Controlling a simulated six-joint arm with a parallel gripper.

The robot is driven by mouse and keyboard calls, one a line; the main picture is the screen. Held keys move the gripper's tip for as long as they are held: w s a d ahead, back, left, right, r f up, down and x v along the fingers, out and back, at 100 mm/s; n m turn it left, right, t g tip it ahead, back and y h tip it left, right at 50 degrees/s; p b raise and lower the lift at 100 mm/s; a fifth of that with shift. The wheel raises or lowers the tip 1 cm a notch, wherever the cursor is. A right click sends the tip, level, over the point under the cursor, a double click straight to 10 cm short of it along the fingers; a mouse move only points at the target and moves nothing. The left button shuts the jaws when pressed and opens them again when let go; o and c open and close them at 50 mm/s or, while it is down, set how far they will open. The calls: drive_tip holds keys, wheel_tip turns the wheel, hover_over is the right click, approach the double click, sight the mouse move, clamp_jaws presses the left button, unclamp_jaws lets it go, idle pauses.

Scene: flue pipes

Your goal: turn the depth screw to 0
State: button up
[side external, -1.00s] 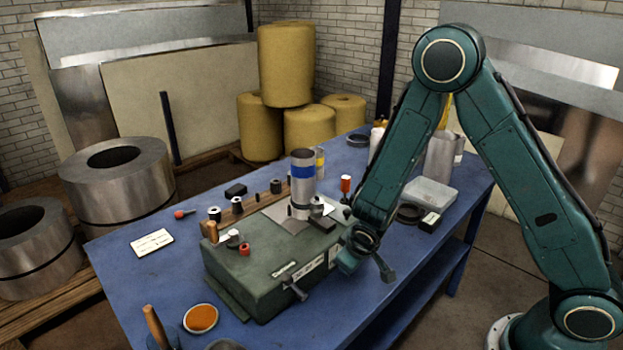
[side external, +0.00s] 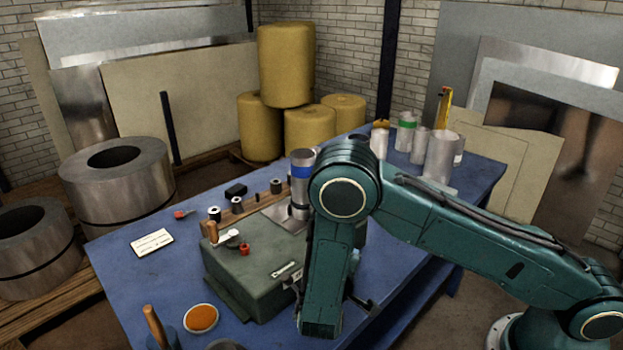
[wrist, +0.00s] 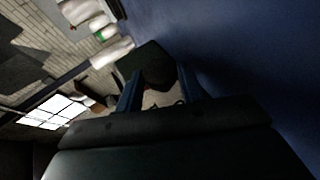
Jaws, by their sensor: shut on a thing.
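The green machine (side external: 240,275) stands on the blue table, with a small label on its front. My arm hides the right part of that front in the side view. A bit of a grey handle at the front, taken as the depth screw (side external: 291,284), shows just left of my arm. Its setting cannot be read. My gripper (wrist: 160,92) shows in the wrist view with two blue fingers, shut on what appears to be the depth screw. The held part is dark and hardly visible. The dark machine body (wrist: 147,62) lies just beyond the fingertips.
An orange-filled dish (side external: 201,318) and a white card (side external: 151,242) lie left. Several cylinders stand at the back right.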

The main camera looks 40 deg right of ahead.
drive_tip(key=shift+f+h, duration=0.15)
drive_tip(key=shift+h, duration=0.35)
drive_tip(key=o, duration=1)
drive_tip(key=shift+c, duration=0.2)
drive_tip(key=shift+y, duration=0.3)
